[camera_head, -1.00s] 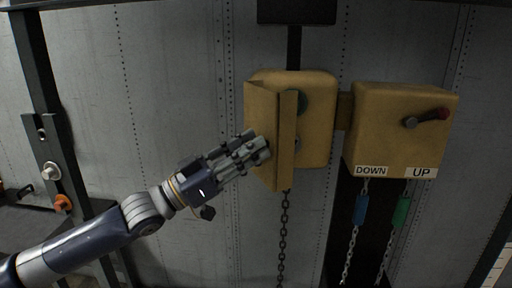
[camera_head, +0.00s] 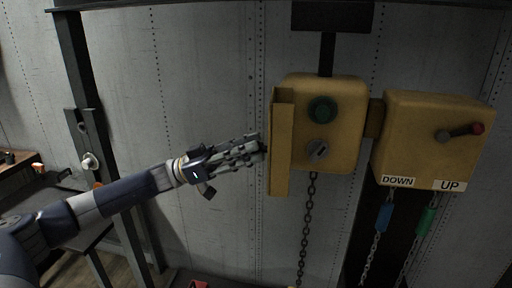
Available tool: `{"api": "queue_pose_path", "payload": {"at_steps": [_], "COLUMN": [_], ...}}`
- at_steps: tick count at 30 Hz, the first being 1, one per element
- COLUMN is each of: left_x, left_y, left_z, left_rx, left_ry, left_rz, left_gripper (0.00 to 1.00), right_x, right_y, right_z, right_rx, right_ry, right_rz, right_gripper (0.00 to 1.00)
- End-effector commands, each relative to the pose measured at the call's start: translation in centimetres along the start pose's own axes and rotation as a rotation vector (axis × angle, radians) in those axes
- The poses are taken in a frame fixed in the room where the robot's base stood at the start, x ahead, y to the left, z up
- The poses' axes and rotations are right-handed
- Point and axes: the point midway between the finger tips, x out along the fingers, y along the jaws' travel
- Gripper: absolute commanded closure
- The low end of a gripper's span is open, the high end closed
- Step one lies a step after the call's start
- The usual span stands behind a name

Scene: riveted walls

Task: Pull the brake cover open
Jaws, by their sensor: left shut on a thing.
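The yellow brake cover (camera_head: 282,150) stands swung open at the left side of the yellow brake box (camera_head: 345,110). The box front is bare, with a green round button (camera_head: 322,109) above a grey rotary knob (camera_head: 319,148). My left gripper (camera_head: 262,149) reaches in from the left, its fingertips at the cover's left edge. It is shut on the cover; the exact grip at the edge is hard to see. My right gripper is not in view.
A second yellow box (camera_head: 432,135) with a red-tipped lever (camera_head: 462,131) and DOWN and UP labels is at the right. Chains with blue (camera_head: 384,217) and green (camera_head: 426,221) pieces hang below. A dark post (camera_head: 95,150) stands at the left.

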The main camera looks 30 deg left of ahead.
Motion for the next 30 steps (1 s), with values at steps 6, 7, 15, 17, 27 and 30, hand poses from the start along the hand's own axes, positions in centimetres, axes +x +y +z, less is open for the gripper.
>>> {"api": "queue_pose_path", "payload": {"at_steps": [6, 7, 15, 17, 27, 30], "left_x": [-0.63, -0.70, -0.97, -0.99, -0.98, -0.99], "left_y": [-0.66, -0.69, -0.90, -0.92, -0.92, -0.91], "left_z": [-0.43, -0.47, -0.57, -0.58, -0.62, -0.58], "left_rx": [-0.024, -0.026, -0.036, -0.036, -0.035, -0.035], "left_ry": [0.005, 0.005, 0.005, 0.005, 0.006, 0.005], "left_rz": [0.059, 0.065, 0.089, 0.090, 0.090, 0.089], "left_gripper": [1.00, 1.00, 1.00, 1.00, 0.62, 0.53], "right_x": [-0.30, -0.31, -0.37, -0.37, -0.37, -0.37], "right_y": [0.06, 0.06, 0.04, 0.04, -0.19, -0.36], "right_z": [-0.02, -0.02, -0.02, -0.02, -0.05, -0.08], "right_rx": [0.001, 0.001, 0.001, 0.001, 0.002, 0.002], "right_ry": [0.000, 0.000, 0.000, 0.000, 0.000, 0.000], "right_rz": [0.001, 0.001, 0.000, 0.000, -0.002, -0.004], "right_gripper": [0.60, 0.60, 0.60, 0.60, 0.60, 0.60]}}
